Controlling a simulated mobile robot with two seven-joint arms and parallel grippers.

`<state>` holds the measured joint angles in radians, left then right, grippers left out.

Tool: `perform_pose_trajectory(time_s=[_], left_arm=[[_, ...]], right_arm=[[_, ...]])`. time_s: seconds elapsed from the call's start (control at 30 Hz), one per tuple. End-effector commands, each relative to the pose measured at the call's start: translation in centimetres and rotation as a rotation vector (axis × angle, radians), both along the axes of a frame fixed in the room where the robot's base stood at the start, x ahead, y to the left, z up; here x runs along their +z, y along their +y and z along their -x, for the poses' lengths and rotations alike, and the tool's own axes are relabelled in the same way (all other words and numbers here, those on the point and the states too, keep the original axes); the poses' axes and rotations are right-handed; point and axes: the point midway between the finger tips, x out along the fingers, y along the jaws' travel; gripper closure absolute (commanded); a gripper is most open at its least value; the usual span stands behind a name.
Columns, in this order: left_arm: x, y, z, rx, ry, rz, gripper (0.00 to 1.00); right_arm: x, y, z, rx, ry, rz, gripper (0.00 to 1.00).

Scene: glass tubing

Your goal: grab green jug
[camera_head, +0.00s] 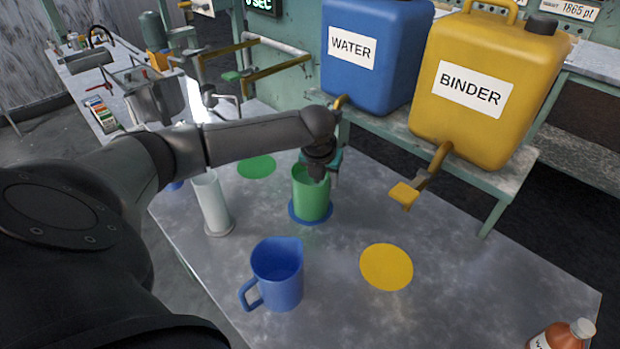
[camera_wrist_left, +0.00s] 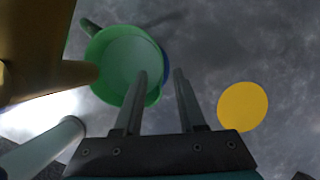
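The green jug (camera_head: 311,197) stands upright on a blue disc (camera_head: 294,213) on the metal table. In the left wrist view the jug (camera_wrist_left: 119,58) is seen from above, with its handle (camera_wrist_left: 91,27) at the upper left, pointing away from the fingers. My left gripper (camera_head: 322,172) is at the jug's top, partly covering its rim. In the wrist view my left gripper (camera_wrist_left: 160,73) is open, with a clear gap between its fingers. The left finger overlaps the jug's opening in the picture and the right finger lies outside its rim. I cannot tell whether either touches. My right gripper is not in view.
A blue jug (camera_head: 279,276) stands in front, a white cylinder (camera_head: 211,203) to the left. Blue water (camera_head: 372,55) and yellow binder (camera_head: 484,88) containers sit on a shelf behind, the binder's tap (camera_head: 404,195) jutting out. An orange bottle (camera_head: 562,335) is front right. A yellow disc (camera_head: 386,267) lies bare.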

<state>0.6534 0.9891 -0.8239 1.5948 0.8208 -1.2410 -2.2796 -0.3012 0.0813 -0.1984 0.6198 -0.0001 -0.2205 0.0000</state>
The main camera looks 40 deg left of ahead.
Motion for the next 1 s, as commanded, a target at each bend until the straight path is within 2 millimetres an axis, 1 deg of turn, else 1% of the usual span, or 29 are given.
perform_pose_trajectory(time_s=[0.13, 0.3, 0.4, 0.53, 0.73, 0.77, 1.0], left_arm=[[-1.1, 0.1, -0.3, 0.001, 0.002, 0.000, 0.60], [-3.4, 0.4, -1.2, 0.002, 0.003, 0.001, 0.60], [-4.3, 0.6, -1.6, 0.002, 0.001, 0.000, 0.60], [-4.8, 0.7, -1.8, 0.000, 0.000, 0.000, 0.60], [-4.7, 0.7, -1.9, -0.001, -0.001, -0.001, 0.60], [-4.7, 0.7, -1.8, 0.000, 0.000, 0.000, 0.61], [-4.7, 0.7, -1.8, 0.000, 0.000, -0.001, 0.89]], right_arm=[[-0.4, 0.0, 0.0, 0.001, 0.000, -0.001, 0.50], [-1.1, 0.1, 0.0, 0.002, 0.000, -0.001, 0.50], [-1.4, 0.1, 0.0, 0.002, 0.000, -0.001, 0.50], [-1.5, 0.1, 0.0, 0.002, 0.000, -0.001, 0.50], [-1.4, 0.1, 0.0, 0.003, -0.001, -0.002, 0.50], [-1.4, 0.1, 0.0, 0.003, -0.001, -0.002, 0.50], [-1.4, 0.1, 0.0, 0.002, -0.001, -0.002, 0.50]])
